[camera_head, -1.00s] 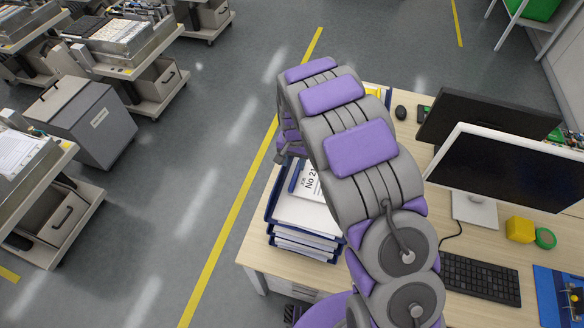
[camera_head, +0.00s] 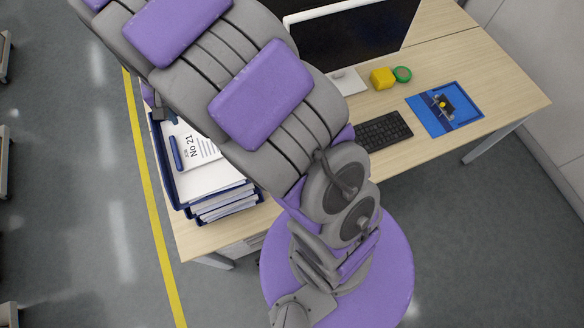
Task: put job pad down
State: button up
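The job pad (camera_head: 200,148), a white sheet marked "No 21" with a blue strip at its left end, shows at the top of a stack of blue paper trays (camera_head: 171,190) on the desk's left end. My arm covers its right part. I cannot tell whether the pad rests on the papers or is held just above them. A small dark grey part of my gripper (camera_head: 160,113) shows past the arm's edge, by the far left corner of the trays. Its fingers are hidden, so their opening and any contact with the pad do not show.
The wooden desk (camera_head: 455,50) also bears a monitor (camera_head: 350,35), a keyboard (camera_head: 383,131), a yellow block (camera_head: 383,77), a green ring (camera_head: 402,74) and a blue mat (camera_head: 470,117) with a small item. A yellow floor line (camera_head: 152,215) runs left of the desk, with open floor beyond.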

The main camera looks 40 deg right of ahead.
jog(key=s+d+r, duration=0.7)
jog(key=s+d, duration=0.1)
jog(key=s, duration=0.4)
jog(key=s+d+n, duration=0.1)
jog(key=s, duration=0.9)
jog(key=s+d+r+n+g, duration=0.1)
jog(key=s+d, duration=0.1)
jog(key=s, duration=0.7)
jog(key=shift+s+d+r, duration=0.15)
jog(key=shift+s+d, duration=0.15)
jog(key=shift+s, duration=0.1)
jog(key=shift+a, duration=0.1)
